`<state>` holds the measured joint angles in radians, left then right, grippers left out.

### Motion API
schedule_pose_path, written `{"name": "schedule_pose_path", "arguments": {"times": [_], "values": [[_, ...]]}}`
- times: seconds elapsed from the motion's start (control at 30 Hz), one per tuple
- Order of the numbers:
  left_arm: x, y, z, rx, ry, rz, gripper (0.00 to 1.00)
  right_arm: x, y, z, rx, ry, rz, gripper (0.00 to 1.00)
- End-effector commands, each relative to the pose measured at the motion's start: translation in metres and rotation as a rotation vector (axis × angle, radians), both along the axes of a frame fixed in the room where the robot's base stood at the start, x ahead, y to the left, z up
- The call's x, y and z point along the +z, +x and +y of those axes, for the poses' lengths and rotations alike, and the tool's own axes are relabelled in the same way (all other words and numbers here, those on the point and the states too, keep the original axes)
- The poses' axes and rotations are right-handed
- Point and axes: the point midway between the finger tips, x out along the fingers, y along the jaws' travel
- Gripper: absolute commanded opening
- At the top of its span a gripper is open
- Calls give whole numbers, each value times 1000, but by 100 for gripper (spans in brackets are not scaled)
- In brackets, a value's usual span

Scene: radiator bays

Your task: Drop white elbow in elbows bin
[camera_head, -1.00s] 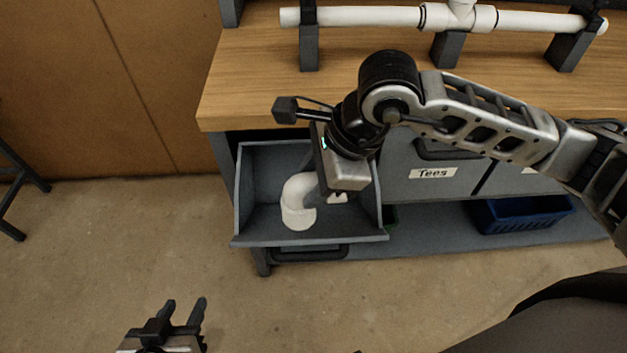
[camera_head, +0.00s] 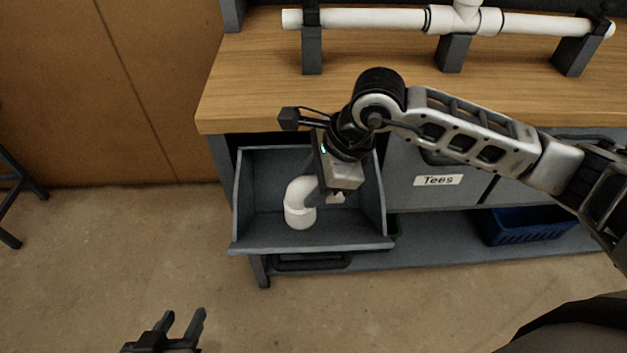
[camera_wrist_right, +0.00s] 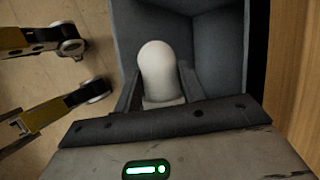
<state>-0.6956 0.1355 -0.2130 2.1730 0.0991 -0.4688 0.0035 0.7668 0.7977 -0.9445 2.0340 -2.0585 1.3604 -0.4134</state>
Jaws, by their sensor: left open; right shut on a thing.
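The white elbow (camera_head: 300,203) is in my right gripper (camera_head: 318,188), which is shut on it. In the right wrist view the elbow (camera_wrist_right: 160,72) sits between the two fingers of the gripper (camera_wrist_right: 161,90). The elbow is over or inside the open grey bin (camera_head: 245,200) at the left end of the bench; I cannot tell whether it touches the bin floor. The bin's label is not readable. A small white piece shows beside the gripper. My left gripper (camera_head: 178,330) is open and empty, low at the left, away from the bin.
A closed drawer labelled "Tees" (camera_head: 438,181) is right of the open bin. A blue basket (camera_head: 525,224) stands on the lower shelf. A white pipe with a tee (camera_head: 380,17) rests on dark stands on the wooden bench top (camera_head: 250,90). The floor in front is clear.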

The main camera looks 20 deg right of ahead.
Motion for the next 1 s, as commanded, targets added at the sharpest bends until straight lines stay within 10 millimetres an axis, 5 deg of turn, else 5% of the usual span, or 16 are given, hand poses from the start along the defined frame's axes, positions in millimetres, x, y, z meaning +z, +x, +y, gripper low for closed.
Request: {"name": "schedule_pose_path", "arguments": {"times": [0.17,0.2,0.3,0.67,1.0], "values": [[0,-1,0,1,-1,2,41,1,0,0,0,1,-1,16],[0,0,0,1,-2,1,41,1,0,0,0,1,-1,46],[0,0,0,1,-2,1,41,1,0,0,0,1,-1,66],[1,1,0,2,-1,-5,41,6,-1,-3,-2,0,-1,66],[3,5,0,2,-3,-13,41,70,-16,-27,-2,-1,-9,66]]}}
